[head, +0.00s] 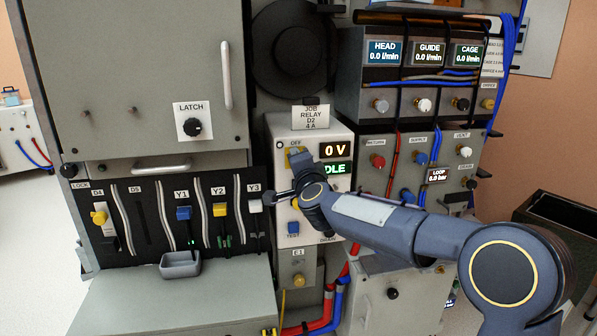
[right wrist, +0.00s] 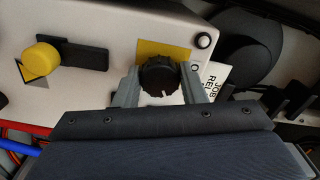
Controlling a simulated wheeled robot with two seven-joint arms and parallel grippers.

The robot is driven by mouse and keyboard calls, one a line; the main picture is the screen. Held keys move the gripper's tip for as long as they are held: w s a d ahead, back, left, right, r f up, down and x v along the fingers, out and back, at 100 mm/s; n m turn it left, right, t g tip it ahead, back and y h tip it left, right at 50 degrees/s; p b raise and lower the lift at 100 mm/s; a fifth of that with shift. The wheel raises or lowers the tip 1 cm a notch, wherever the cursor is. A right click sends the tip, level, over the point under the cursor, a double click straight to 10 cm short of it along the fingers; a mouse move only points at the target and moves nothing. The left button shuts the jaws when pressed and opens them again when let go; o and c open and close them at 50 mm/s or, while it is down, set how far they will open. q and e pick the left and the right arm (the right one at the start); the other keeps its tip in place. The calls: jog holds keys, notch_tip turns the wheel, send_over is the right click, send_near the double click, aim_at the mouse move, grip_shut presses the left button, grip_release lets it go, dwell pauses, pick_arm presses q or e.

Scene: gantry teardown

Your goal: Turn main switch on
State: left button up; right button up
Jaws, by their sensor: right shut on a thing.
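The main switch is a black rotary knob (right wrist: 160,72) on a yellow plate (right wrist: 180,46), seen in the right wrist view. It sits on the white relay panel (head: 338,134), near the OFF label in the head view, where my right gripper and wrist mostly hide it. My right gripper (right wrist: 162,84) is shut on the knob, one finger on each side. A display (head: 335,150) on this panel reads 0 V; the green one below it (head: 338,170) is partly covered and shows "DLE". My left gripper is not in view.
A yellow knob (right wrist: 41,58) and a blue TEST button (head: 293,228) are on the same panel. The LATCH knob (head: 192,127) and several coloured levers are to the left. Flow displays, small knobs and hoses crowd the right. A small grey tray (head: 181,266) stands below the levers.

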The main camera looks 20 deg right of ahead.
jog(key=m+b, duration=0.2)
jog(key=m, duration=0.3)
jog(key=shift+m+b, duration=0.3)
jog(key=shift+m, duration=0.1)
dwell(0.4)
jog(key=o, duration=1)
jog(key=s, duration=0.7)
jog(key=shift+s+a+b, duration=0.25)
jog(key=shift+s+b, duration=0.15)
jog(key=shift+b, duration=0.05)
jog(key=shift+s, duration=0.1)
